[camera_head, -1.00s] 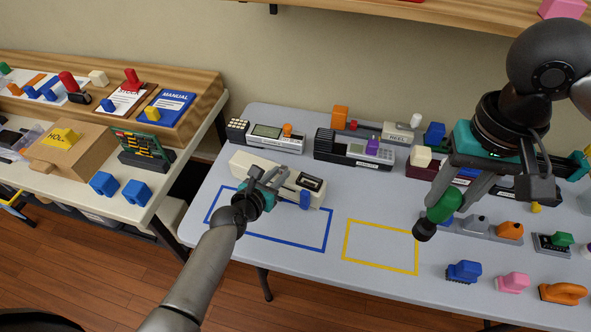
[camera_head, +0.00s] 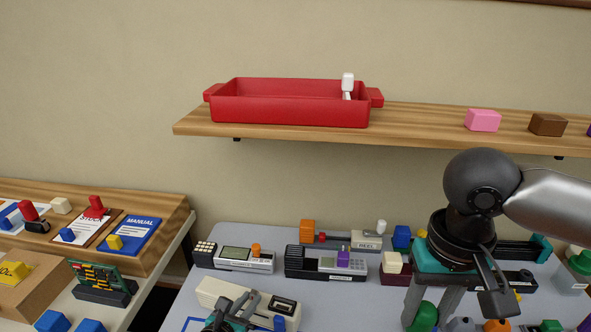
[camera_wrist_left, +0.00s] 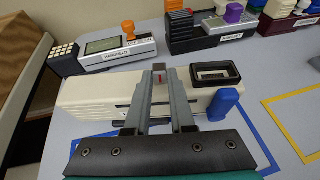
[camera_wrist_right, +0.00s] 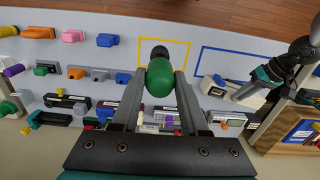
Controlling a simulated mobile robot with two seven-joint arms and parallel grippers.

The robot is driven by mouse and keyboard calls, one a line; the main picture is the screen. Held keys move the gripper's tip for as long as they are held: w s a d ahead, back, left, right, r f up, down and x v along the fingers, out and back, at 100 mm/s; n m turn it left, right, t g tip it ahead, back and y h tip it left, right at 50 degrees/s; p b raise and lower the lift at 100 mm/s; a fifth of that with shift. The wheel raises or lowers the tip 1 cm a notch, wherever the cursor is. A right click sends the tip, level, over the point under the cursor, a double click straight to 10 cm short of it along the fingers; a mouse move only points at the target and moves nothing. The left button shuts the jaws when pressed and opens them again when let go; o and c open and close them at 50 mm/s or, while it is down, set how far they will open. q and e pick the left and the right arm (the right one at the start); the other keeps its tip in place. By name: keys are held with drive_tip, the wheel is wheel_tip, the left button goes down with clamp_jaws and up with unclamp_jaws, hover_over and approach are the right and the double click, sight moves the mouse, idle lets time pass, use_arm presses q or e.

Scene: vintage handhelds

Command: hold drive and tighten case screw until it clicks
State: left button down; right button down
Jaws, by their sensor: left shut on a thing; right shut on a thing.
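The drive (camera_head: 212,289), a long cream case with a dark window, lies on the grey table. It also shows in the left wrist view (camera_wrist_left: 88,92), with a blue knob (camera_wrist_left: 224,104) at its right side. My left gripper (camera_wrist_left: 160,76) is shut on its middle from above. My right gripper (camera_wrist_right: 160,76) is shut on a green-handled tool (camera_head: 424,316) with a dark round end, held above the table and apart from the drive. The tool's lower part is cut off in the head view. I cannot make out the case screw.
Several handhelds stand along the table's back, including one with an orange knob (camera_head: 256,249) and one with a purple knob (camera_head: 343,258). A red tray (camera_head: 290,110) sits on the wall shelf. A yellow outline (camera_wrist_right: 177,42) marks bare table.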

use_arm(q)
drive_tip(key=c, duration=0.7)
unclamp_jaws()
drive_tip(key=shift+s, duration=0.1)
